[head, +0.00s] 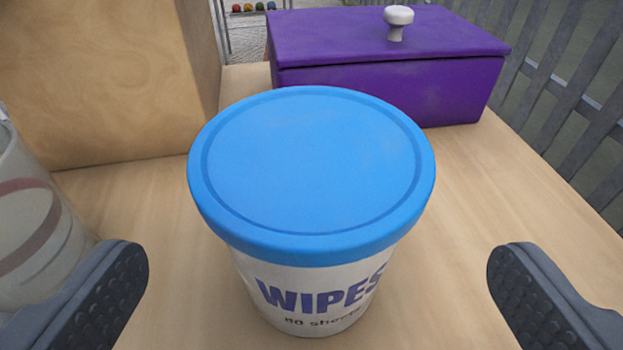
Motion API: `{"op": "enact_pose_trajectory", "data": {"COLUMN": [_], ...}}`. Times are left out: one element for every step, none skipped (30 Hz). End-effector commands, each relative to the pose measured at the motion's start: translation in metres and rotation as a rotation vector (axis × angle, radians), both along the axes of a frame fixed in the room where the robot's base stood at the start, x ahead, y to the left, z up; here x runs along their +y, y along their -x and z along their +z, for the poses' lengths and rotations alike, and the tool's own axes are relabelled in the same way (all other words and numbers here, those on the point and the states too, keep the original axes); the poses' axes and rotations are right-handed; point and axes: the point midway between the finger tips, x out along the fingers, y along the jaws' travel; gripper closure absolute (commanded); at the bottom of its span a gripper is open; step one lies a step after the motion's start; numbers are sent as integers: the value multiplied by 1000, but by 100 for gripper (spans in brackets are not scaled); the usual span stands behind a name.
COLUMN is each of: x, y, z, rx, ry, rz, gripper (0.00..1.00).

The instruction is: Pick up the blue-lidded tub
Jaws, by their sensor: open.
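The blue-lidded tub (312,175) stands upright on a light wooden surface in the middle of the head view. Its body is white, with "WIPES" printed in purple on the front. My gripper (318,290) is open, with one dark, ridged finger at the lower left and the other at the lower right. The tub appears between and ahead of the two fingers, with a visible gap on each side. Neither finger touches it. The tub's far side and lower back are hidden by its lid.
A purple box (390,92) with a white knob (397,18) stands behind the tub. A tall wooden block (105,80) is at the back left. A pale, banded container (30,225) stands close beside the left finger. The wooden surface (470,190) is clear to the right, with a grey fence beyond.

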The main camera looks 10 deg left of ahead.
Motion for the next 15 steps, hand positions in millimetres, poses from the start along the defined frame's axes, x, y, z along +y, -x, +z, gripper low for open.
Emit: {"op": "enact_pose_trajectory", "data": {"x": [1,2,2,2,3,3,3,3,4,4,4,5,6,6,7], "y": [-6,-8,-11,-13,-14,-15,-16,-17,-18,-19,-20,-23,-25,-28,-32], "z": [-2,-3,-4,-4,-5,-5,-6,-6,-6,-6,-7,-7,-8,-9,-10], "rx": [-1,-1,-1,-1,-1,0,0,0,0,0,0,-1,-1,-1,-1], "ry": [0,1,0,0,-1,-1,-1,-1,-2,-2,-2,-2,-2,-2,0], "rz": [1,0,0,0,1,1,1,1,-1,0,0,2,2,2,1], "gripper": [1,1,1,1,1,1,1,1,1,1,1,1,1,1,1]}}
